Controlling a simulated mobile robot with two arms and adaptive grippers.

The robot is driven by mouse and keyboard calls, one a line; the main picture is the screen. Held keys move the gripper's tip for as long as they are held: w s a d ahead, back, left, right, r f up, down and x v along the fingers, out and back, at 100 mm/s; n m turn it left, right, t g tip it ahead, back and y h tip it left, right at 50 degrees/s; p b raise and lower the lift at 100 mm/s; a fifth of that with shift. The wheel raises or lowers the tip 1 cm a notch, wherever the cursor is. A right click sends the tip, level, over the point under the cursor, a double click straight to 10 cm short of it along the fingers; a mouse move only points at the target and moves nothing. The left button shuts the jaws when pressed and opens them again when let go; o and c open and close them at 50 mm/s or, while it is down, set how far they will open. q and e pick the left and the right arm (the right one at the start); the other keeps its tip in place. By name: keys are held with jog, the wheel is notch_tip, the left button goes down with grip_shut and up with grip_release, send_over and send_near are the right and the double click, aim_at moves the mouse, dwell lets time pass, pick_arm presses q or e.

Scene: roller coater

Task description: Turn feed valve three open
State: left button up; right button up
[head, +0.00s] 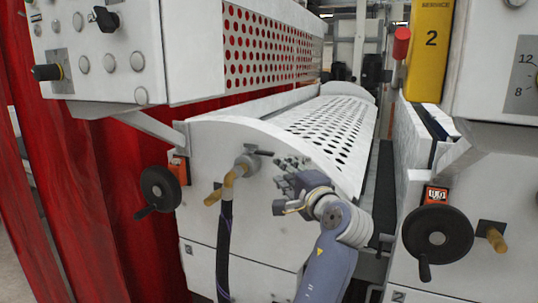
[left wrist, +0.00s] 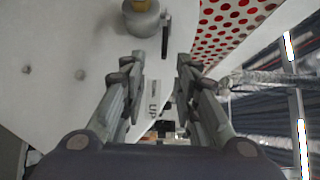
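A valve with a grey body (head: 246,163), a brass fitting and a short black lever (head: 262,153) sits on the white end panel of the middle machine. A dark hose (head: 224,245) hangs below it. No number on the valve is readable. My left gripper (head: 283,174) is just right of the valve, its fingers open and empty. In the left wrist view the two fingers (left wrist: 160,62) stand apart, and the valve body (left wrist: 141,20) and black lever (left wrist: 166,36) are beyond the tips, apart from them. My right gripper is in neither view.
A black handwheel (head: 160,189) with an orange counter is left of the valve. Another handwheel (head: 437,235) is on the right machine beside a brass fitting (head: 492,235). A control box (head: 110,50) overhangs at upper left. A perforated cover (head: 330,125) lies behind the panel.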

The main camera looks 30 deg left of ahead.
aim_at(267, 155)
pick_arm(q)
jog(key=p+x, duration=0.1)
jog(key=x, duration=0.2)
jog(key=p+x, duration=0.1)
jog(key=x, duration=0.2)
jog(key=r+p+x, duration=0.1)
jog(key=p+x, duration=0.1)
jog(key=x, duration=0.1)
jog(key=shift+a, duration=0.4)
jog(key=shift+w+a+f, duration=0.2)
jog(key=shift+w+a, duration=0.2)
jog(key=shift+w, duration=0.1)
grip_shut()
